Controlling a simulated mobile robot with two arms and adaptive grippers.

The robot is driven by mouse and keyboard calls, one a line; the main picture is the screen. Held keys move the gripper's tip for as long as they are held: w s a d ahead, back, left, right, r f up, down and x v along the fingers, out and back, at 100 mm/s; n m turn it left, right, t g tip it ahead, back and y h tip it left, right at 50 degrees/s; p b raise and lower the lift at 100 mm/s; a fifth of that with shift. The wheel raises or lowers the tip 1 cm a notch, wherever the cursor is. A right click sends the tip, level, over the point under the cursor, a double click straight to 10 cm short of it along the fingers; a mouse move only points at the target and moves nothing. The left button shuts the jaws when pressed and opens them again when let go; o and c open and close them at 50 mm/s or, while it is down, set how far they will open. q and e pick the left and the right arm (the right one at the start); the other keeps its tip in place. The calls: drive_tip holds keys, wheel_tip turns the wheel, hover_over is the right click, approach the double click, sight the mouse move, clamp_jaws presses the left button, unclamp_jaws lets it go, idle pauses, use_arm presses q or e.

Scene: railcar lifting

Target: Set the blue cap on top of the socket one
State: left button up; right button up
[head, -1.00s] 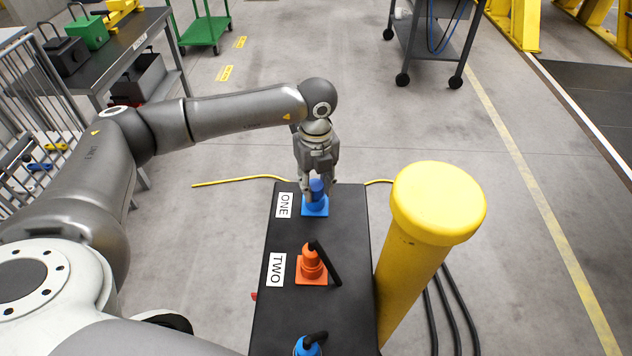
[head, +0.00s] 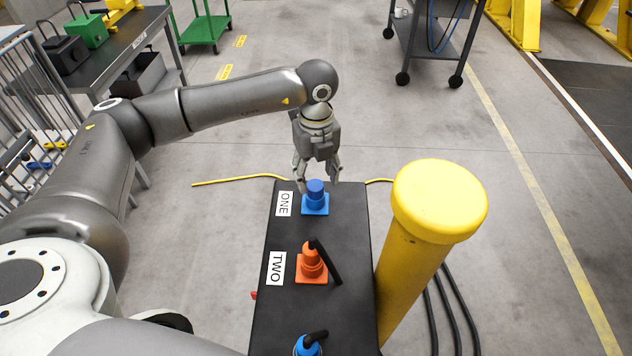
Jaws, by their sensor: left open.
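The blue cap (head: 315,188) sits upright on top of the blue socket one (head: 315,207), beside the label ONE, at the far end of the black box. My left gripper (head: 317,182) is open, its fingers pointing down just above and around the cap's top, not closed on it. My right gripper is not in view.
The orange socket two (head: 311,270) with a black plug stands nearer on the black box (head: 345,235). Another blue socket (head: 307,346) with a black plug is at the near edge. A thick yellow post (head: 430,210) rises close to the right.

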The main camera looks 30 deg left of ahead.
sight(316, 187)
use_arm(q)
wheel_tip(316, 187, up, 10)
drive_tip(key=b, duration=0.2)
drive_tip(key=shift+f+b, duration=0.2)
drive_tip(key=shift+b, duration=0.1)
drive_tip(key=shift+f, duration=0.1)
